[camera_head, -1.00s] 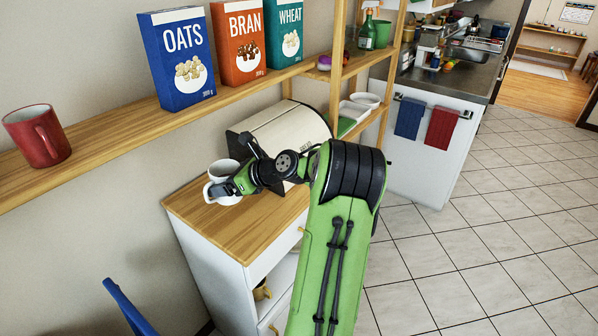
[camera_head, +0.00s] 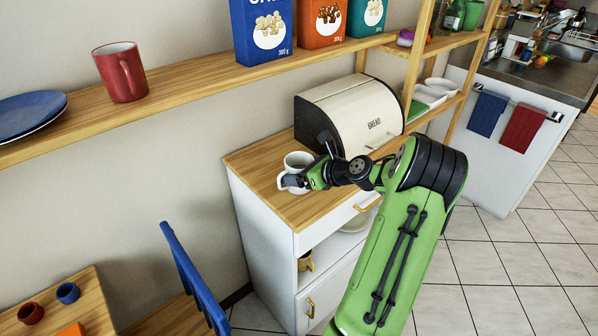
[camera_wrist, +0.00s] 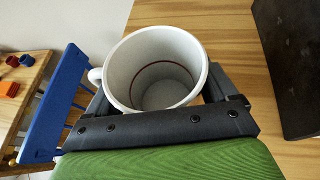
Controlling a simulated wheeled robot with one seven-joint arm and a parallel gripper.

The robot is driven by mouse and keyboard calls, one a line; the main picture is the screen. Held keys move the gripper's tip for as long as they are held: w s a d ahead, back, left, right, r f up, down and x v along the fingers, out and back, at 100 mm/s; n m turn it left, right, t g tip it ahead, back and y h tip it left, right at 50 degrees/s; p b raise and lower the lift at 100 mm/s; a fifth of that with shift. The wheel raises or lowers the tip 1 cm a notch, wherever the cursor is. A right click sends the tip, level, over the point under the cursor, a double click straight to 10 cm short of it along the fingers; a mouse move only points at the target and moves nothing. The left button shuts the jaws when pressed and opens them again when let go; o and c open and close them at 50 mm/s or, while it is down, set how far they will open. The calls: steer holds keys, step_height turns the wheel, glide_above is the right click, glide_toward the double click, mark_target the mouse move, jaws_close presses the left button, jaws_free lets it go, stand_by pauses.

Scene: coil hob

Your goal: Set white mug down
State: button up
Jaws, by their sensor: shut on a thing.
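The white mug (camera_head: 297,161) is at the wooden top of the white cabinet (camera_head: 254,167), in front of the bread bin. It looks upright, with its handle towards the left. In the wrist view the mug (camera_wrist: 156,70) sits between the jaws of my gripper (camera_wrist: 160,95), and a dark ring shows inside its empty bowl. My gripper is shut on the mug; it also shows in the head view (camera_head: 299,180). Whether the mug's base touches the wood is hidden.
The cream bread bin (camera_head: 350,115) stands right behind the mug. A shelf (camera_head: 190,88) above holds a red mug (camera_head: 119,72), blue plates (camera_head: 28,114) and cereal boxes. A blue chair (camera_head: 190,275) stands at the lower left. The cabinet top's left part is bare.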

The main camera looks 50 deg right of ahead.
steer(key=o, duration=1)
steer(key=shift+f, duration=0.1)
steer(key=shift+s+r, duration=0.15)
steer(key=shift+r, duration=0.1)
steer(key=a+p+v, duration=0.1)
steer(key=p+v, duration=0.2)
steer(key=v, duration=0.9)
steer(key=w+a+r+n+g+y, duration=0.1)
steer(key=w+a+n+g, duration=0.2)
steer(key=a+n, duration=0.6)
steer(key=w+a+r+n+g, duration=0.25)
steer(key=a+n, duration=0.35)
steer(key=a, duration=0.4)
steer(key=s+a+r+n, duration=0.1)
steer(key=s+a+n, duration=0.3)
steer(key=s+n, duration=0.1)
steer(key=s+a+r+n+g+h, duration=0.1)
steer(key=s+a+n, duration=0.4)
steer(key=n, duration=0.3)
steer(key=s+a+r+n+h, duration=0.1)
steer(key=s+a+n, duration=0.4)
steer(key=s+n, duration=0.1)
steer(key=shift+s+a+r+n+g, duration=0.1)
steer(key=shift+a+r+n+g, duration=0.1)
steer(key=shift+r+n+g, duration=0.25)
steer(key=shift+f, duration=0.15)
